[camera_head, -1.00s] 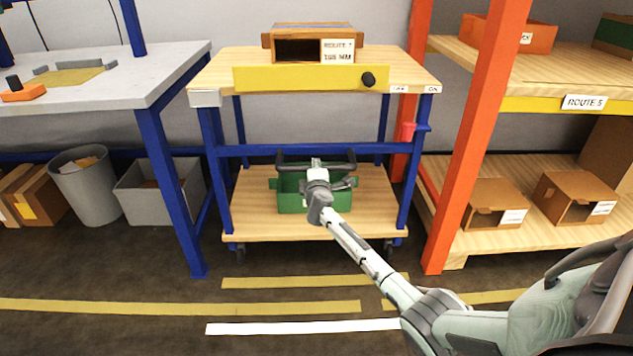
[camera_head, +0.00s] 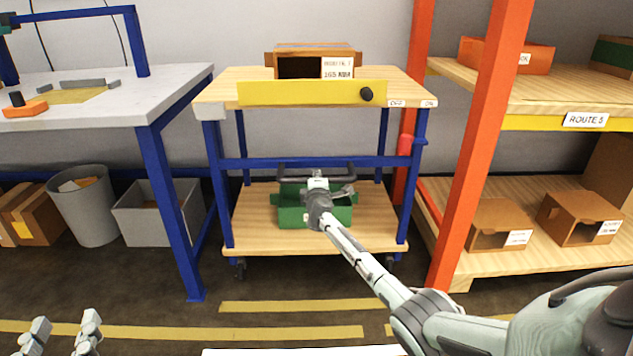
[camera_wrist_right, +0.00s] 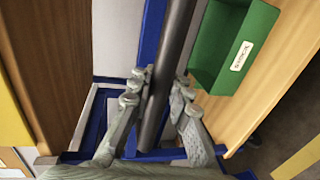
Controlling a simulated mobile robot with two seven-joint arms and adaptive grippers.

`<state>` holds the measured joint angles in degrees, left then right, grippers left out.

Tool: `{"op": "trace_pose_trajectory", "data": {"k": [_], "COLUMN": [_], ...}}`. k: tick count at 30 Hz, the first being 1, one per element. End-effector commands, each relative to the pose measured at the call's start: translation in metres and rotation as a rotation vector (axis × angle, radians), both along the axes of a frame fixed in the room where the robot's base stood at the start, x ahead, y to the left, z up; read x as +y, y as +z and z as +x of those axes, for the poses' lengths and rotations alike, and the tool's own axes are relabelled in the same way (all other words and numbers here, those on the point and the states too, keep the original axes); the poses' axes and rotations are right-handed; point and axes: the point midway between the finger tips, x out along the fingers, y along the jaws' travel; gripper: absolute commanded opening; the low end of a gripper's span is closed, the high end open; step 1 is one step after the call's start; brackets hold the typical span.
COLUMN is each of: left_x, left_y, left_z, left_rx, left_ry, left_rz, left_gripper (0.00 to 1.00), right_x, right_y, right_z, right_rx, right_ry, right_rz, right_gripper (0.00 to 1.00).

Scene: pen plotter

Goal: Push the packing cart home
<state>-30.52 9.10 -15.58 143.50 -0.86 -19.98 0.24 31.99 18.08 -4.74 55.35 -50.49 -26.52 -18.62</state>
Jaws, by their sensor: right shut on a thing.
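The packing cart (camera_head: 232,165) has a blue frame, a wooden top and a wooden lower shelf, with a yellow front panel (camera_head: 300,94) and a black knob. It stands upright on casters. A dark handle bar (camera_wrist_right: 172,60) crosses in front of a green bin (camera_head: 292,212) on the lower shelf; how the bar is fixed is unclear. My right gripper (camera_wrist_right: 160,105) is shut on this bar, with fingers on both sides of it. My left gripper (camera_head: 65,328) is at the bottom left of the head view, empty, fingers apart, away from the cart.
A grey-topped bench (camera_head: 105,118) with a blue leg stands close left of the cart. An orange rack post (camera_head: 478,150) and shelves with boxes are close on the right. A grey bin (camera_head: 85,215) and tote sit under the bench. Yellow tape (camera_head: 300,306) marks the open floor in front.

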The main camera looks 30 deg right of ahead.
Motion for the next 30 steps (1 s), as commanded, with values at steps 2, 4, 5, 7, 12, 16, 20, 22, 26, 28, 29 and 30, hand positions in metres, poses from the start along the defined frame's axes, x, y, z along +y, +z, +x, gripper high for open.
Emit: {"op": "trace_pose_trajectory", "data": {"k": [2,4,5,7,12,16,20,22,26,28,29,30], "left_x": [0.0,0.0,0.0,0.0,0.0,0.001,0.001,0.001,0.0,0.0,0.0,0.0], "left_y": [0.0,0.0,0.0,0.0,0.0,-0.001,-0.001,-0.001,-0.001,-0.001,0.0,0.0], "left_z": [0.0,0.0,0.0,0.0,0.0,0.0,0.0,0.0,0.0,0.0,0.0,0.0], "left_rx": [0.0,0.001,0.001,0.001,0.001,0.002,0.002,0.002,0.002,0.002,0.002,0.002], "left_ry": [0.0,0.0,0.0,0.0,0.0,0.002,0.002,0.002,0.001,0.001,0.001,0.001], "left_rz": [0.0,0.0,0.0,0.0,0.0,0.001,0.001,0.001,0.002,0.002,0.002,0.002], "left_gripper": [0.4,0.4,0.4,0.4,0.4,0.4,0.4,0.4,0.4,0.4,0.4,0.4], "right_x": [-0.002,-0.002,-0.002,-0.001,-0.001,0.0,0.003,0.007,0.019,0.026,0.029,0.033], "right_y": [0.006,0.006,0.006,0.005,0.003,0.002,0.003,0.004,0.008,0.011,0.012,0.014], "right_z": [0.002,0.002,0.002,0.001,0.001,0.0,-0.005,-0.012,-0.03,-0.042,-0.047,-0.054], "right_rx": [-0.008,-0.008,-0.007,-0.006,-0.003,-0.003,-0.004,-0.003,-0.003,-0.004,-0.003,-0.003], "right_ry": [0.0,0.0,0.0,0.0,0.0,0.0,-0.001,0.0,0.002,0.002,0.003,0.002], "right_rz": [-0.005,-0.004,-0.003,-0.003,-0.002,-0.002,-0.001,-0.002,-0.001,-0.001,-0.002,0.0], "right_gripper": [0.18,0.27,0.3,0.39,0.39,0.39,0.39,0.39,0.39,0.39,0.39,0.39]}}
